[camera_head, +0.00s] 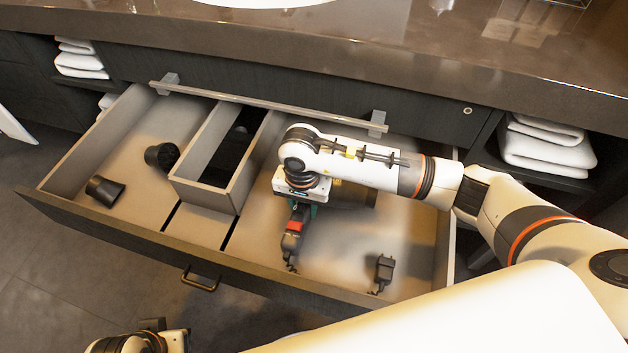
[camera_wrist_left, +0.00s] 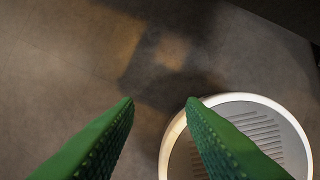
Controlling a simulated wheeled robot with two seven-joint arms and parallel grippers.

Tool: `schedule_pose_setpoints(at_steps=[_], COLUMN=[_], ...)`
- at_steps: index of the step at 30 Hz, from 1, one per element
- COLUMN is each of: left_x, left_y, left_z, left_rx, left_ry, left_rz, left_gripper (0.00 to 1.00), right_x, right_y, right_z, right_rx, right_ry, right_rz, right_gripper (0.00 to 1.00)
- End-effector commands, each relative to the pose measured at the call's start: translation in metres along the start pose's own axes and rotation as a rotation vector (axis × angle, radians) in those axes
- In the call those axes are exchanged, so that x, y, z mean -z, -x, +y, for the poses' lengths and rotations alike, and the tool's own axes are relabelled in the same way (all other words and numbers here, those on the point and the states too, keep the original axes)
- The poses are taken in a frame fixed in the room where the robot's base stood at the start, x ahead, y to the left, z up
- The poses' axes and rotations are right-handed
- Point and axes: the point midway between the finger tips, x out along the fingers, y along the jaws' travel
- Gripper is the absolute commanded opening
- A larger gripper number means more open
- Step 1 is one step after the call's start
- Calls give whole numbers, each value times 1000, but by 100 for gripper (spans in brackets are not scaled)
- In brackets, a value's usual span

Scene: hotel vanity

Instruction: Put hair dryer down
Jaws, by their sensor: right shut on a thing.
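The hair dryer (camera_head: 293,232) is in the right part of the open drawer (camera_head: 190,256), with a dark handle and a red patch. Its barrel is mostly hidden under my right arm. My right gripper (camera_head: 308,209) points down into the drawer and is shut on the hair dryer; its fingers are largely hidden. I cannot tell whether the dryer touches the drawer floor. A dark plug (camera_head: 384,270) lies in the right front corner. My left gripper (camera_wrist_left: 160,101) is open and empty above the floor, its green fingers apart; part of it shows at the bottom left of the head view.
Two dark nozzles, one near the front (camera_head: 104,190) and one farther back (camera_head: 162,156), lie in the drawer's left part. A divider box (camera_head: 205,192) stands beside my right gripper. A metal bar (camera_head: 270,105) spans the back. Folded towels (camera_head: 546,148) sit on the right shelf.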

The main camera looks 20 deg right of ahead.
Motion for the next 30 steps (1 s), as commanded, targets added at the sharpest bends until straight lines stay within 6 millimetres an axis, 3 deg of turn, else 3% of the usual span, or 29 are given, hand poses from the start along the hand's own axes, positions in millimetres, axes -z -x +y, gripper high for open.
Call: schedule_pose_setpoints(at_steps=[3,11,18,22,30], left_x=[0,1,2,3,3], left_y=[5,10,9,7,7], left_z=[0,0,0,0,0], left_rx=[-1,-1,-1,-1,-1], left_ry=[0,1,1,1,1], left_rz=[-3,-4,-6,-7,-6], left_gripper=[36,36,36,36,36], right_x=[-24,-45,-81,-80,-80], right_y=[5,6,6,-6,-6], right_z=[1,1,1,1,1], right_rx=[-5,-6,-5,-5,-5], right_ry=[-7,-5,-6,-2,-2], right_rz=[-7,-7,-6,-4,-6], right_gripper=[0,0,0,0,0])
